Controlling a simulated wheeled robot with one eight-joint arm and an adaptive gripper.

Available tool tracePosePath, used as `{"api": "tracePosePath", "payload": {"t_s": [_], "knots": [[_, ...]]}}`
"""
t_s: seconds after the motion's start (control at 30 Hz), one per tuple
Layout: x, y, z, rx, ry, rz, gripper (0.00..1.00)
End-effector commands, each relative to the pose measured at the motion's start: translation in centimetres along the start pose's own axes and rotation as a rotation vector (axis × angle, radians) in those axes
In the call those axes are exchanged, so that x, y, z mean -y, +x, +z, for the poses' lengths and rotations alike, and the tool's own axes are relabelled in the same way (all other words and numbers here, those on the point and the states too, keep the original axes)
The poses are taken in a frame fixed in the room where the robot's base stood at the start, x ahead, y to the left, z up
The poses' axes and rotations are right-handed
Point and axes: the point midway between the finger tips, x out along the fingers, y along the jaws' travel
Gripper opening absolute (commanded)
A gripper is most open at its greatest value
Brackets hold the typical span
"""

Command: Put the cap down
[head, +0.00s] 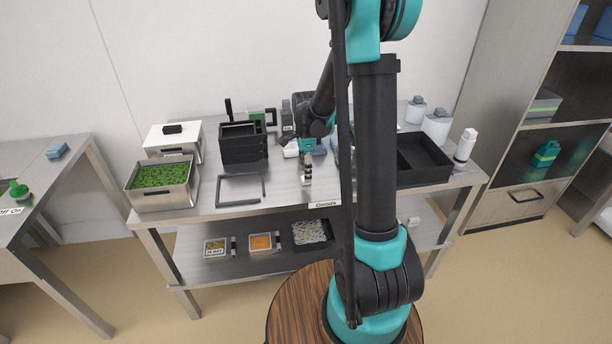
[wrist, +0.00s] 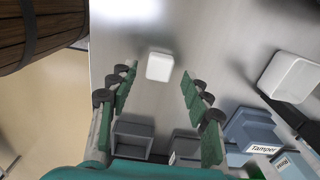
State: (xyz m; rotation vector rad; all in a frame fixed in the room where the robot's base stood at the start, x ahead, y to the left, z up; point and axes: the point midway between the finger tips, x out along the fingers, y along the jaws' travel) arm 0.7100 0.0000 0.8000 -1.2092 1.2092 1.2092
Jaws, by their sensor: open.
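My gripper (head: 306,178) is low over the front middle of the steel bench. In the wrist view my gripper (wrist: 157,84) is open, with its green fingers spread wide apart. A small white block with rounded corners, which looks like the cap (wrist: 159,66), shows between the fingertips over the bench surface. Neither finger touches it in this view. I cannot tell for sure whether it rests flat on the bench. In the head view it is too small, or hidden by the fingers, to make out.
A blue-grey box labelled Tamper (wrist: 250,130) and a white container (wrist: 290,76) are right in the wrist view. A black frame (head: 240,190) lies left of my gripper, near a tray of green pieces (head: 140,203). A black bin (head: 424,180) stands right.

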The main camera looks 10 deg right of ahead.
Motion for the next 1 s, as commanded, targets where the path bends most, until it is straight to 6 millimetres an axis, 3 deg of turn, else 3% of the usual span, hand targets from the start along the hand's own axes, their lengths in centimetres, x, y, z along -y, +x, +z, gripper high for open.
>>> {"api": "tracePosePath", "payload": {"t_s": [0.33, 0.5, 0.67, 0.77, 0.87, 1.0], "knots": [[-0.1, -6.9, 0.0, 0.000, 0.000, 0.000, 0.49], [0.0, -8.9, 0.0, 0.000, 0.000, 0.000, 0.49], [-0.4, -9.6, -0.1, 0.000, -0.022, -0.006, 0.49], [-2.0, -9.6, -0.5, 0.001, -0.119, -0.028, 0.49], [-4.8, -9.3, -1.2, -0.006, -0.306, -0.074, 0.49], [-9.8, -8.2, -2.2, -0.041, -0.645, -0.152, 0.49]]}}
